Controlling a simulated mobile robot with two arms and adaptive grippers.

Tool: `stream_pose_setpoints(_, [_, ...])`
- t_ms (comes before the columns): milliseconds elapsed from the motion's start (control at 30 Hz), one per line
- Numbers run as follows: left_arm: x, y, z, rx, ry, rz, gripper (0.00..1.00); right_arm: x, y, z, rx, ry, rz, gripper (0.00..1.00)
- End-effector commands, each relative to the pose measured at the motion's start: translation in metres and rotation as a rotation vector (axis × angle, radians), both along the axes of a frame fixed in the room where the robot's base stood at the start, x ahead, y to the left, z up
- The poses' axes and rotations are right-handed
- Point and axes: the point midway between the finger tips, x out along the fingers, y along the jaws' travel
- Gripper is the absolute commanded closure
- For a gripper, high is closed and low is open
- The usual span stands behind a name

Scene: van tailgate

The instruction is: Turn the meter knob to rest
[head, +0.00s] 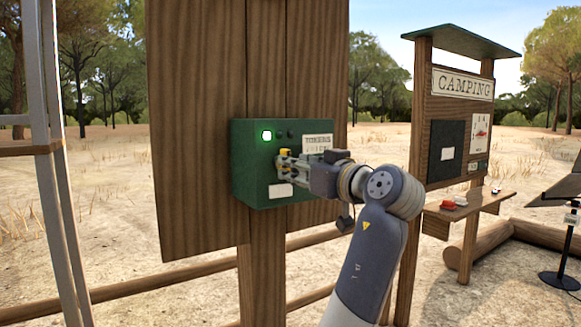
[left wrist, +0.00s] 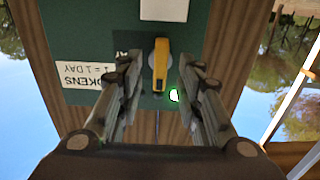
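A green meter box (head: 245,180) is fixed to a wooden board. Its yellow knob (head: 285,153) shows just above my left gripper (head: 283,166), which is at the box's front face. In the left wrist view the box is upside down, and the long yellow knob (left wrist: 160,65) stands upright in the picture. It lies between the two fingers of my left gripper (left wrist: 158,72), with a gap on each side, so the gripper is open around it. A green light (head: 266,135) glows at the box's upper left. My right gripper is not in view.
A white tokens label (head: 317,142) is on the box, and a blank white label (head: 280,190) lies below the knob. A camping notice board (head: 460,85) with a small shelf (head: 485,204) stands at the right. A ladder-like metal frame (head: 50,150) stands at the left.

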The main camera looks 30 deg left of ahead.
Motion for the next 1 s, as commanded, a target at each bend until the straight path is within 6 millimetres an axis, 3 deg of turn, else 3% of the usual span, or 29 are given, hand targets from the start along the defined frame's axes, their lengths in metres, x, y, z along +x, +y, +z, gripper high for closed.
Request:
stream_pose_setpoints(200, [-0.024, -0.043, -0.001, -0.001, 0.002, -0.004, 0.67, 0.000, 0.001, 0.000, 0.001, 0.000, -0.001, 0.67])
stream_pose_setpoints(400, [-0.038, -0.067, -0.001, -0.002, 0.002, -0.002, 0.67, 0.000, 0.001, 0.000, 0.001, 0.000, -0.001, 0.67])
stream_pose_setpoints(1000, [-0.043, -0.074, -0.001, -0.001, 0.002, 0.000, 0.67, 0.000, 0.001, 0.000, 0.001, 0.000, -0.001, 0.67])
